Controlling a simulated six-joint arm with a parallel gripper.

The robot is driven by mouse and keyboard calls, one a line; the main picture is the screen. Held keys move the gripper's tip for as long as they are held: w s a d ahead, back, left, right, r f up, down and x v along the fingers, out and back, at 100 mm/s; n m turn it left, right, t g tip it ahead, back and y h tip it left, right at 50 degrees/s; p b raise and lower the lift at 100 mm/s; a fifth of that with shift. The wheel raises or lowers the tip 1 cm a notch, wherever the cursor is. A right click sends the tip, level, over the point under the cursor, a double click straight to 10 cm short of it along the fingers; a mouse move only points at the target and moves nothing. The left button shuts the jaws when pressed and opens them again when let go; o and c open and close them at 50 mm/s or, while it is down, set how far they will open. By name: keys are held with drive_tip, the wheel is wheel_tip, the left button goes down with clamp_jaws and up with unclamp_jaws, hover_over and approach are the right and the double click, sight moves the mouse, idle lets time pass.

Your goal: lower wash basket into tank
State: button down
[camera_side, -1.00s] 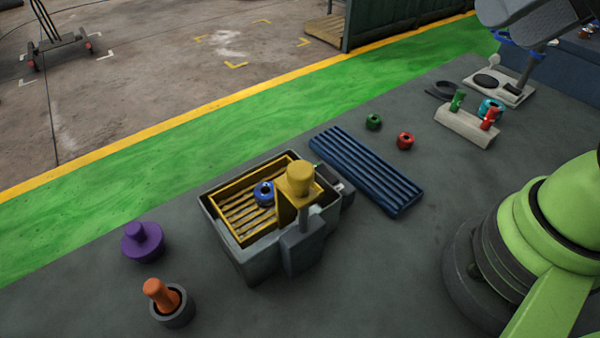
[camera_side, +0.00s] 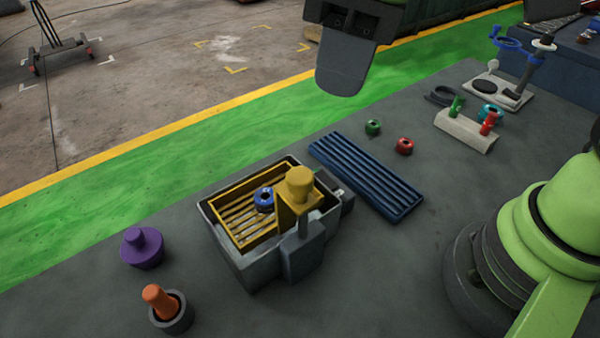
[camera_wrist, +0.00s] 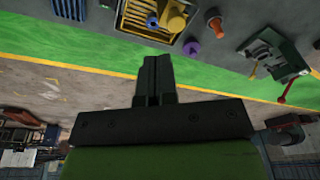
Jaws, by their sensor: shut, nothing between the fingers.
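The yellow slatted wash basket (camera_side: 227,197) sits inside the grey tank (camera_side: 245,268), its rim slightly below the tank's top edge. A blue ring-shaped part (camera_side: 264,199) lies in the basket. A yellow round knob (camera_side: 300,182) tops the bracket at the basket's right side. The basket also shows at the top of the wrist view (camera_wrist: 133,17). My gripper (camera_side: 340,85) is shut and empty, high up at the top of the side view, away from the tank. Its closed fingers also show in the wrist view (camera_wrist: 153,62). The tank's bottom is hidden.
A blue slatted rack (camera_side: 367,172) lies right of the tank. Green (camera_side: 373,127) and red (camera_side: 404,146) nuts are behind it. A stand with a blue arm (camera_side: 508,43) is at the back right. A purple knob (camera_side: 142,248) and orange peg (camera_side: 160,300) stand front left.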

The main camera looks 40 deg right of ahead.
sight(309, 176)
drive_tip(key=a, duration=0.1)
drive_tip(key=a+f+n, duration=0.1)
drive_tip(key=a, duration=0.1)
drive_tip(key=shift+s+f+h, duration=0.2)
drive_tip(key=shift+f+h, duration=0.05)
drive_tip(key=shift+h, duration=0.05)
drive_tip(key=shift+d+f, duration=0.1)
drive_tip(key=shift+w+a+f, duration=0.15)
drive_tip(key=shift+f, duration=1.55)
drive_tip(key=shift+w+a+f, duration=0.1)
drive_tip(key=shift+w+f, duration=0.05)
drive_tip(key=shift+f, duration=1.5)
drive_tip(key=shift+f, duration=2.45)
drive_tip(key=shift+s+d+r, duration=0.3)
drive_tip(key=shift+s+d, duration=0.2)
drive_tip(key=shift+s, duration=0.05)
drive_tip(key=shift+s+d+r, duration=0.25)
drive_tip(key=shift+s+d, duration=0.25)
drive_tip(key=shift+s, duration=0.05)
